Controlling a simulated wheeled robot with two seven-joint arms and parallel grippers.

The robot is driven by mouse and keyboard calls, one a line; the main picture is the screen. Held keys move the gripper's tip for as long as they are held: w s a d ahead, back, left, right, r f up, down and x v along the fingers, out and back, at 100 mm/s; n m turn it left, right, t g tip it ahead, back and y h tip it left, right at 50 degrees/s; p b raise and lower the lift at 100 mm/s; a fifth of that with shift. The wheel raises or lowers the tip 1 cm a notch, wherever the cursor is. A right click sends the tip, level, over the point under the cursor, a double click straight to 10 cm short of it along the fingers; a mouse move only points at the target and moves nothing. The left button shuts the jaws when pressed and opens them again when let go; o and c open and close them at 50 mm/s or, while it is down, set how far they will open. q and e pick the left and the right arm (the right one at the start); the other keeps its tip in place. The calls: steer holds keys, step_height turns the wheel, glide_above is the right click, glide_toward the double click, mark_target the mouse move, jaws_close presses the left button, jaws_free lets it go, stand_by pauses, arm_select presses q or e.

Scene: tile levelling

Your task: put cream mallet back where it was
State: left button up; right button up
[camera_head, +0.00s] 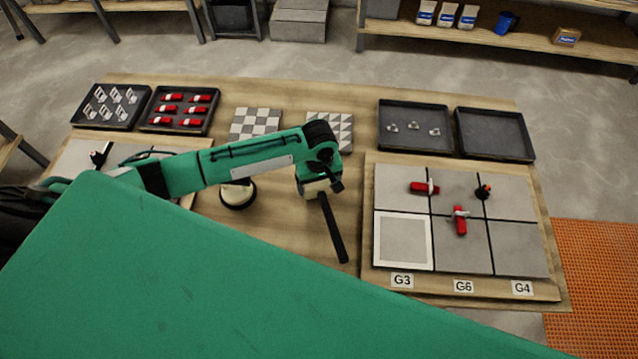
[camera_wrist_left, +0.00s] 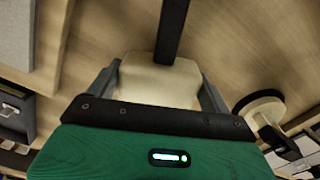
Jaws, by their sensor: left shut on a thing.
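The cream mallet (camera_head: 334,230) has a cream block head and a long black handle. In the head view its handle points down and slightly right over the bare middle of the table. My left gripper (camera_head: 318,186) is shut on the mallet's head, which it partly hides. In the left wrist view the cream head (camera_wrist_left: 160,82) sits between the two grey fingers, with the black handle running to the top edge. I cannot tell whether the mallet touches the wood. My right gripper is not in view.
A round cream-and-black tool (camera_head: 238,194) stands left of the mallet. The tiled board (camera_head: 403,190) with red pieces is to the right. Patterned tiles (camera_head: 256,122), dark trays (camera_head: 496,134) and a red-piece tray (camera_head: 180,108) line the back. Bare wood surrounds the mallet's handle.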

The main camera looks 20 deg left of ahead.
arm_select(q)
steer(key=shift+w+f+b, duration=0.1)
steer(key=shift+f+b, duration=0.3)
steer(key=shift+f, duration=0.1)
steer(key=shift+f, duration=0.6)
steer(key=o, duration=1.2)
steer(key=shift+o, duration=0.2)
step_height(320, 180, up, 14)
steer(key=b, duration=0.1)
steer(key=shift+b, duration=0.35)
steer(key=shift+f, duration=0.1)
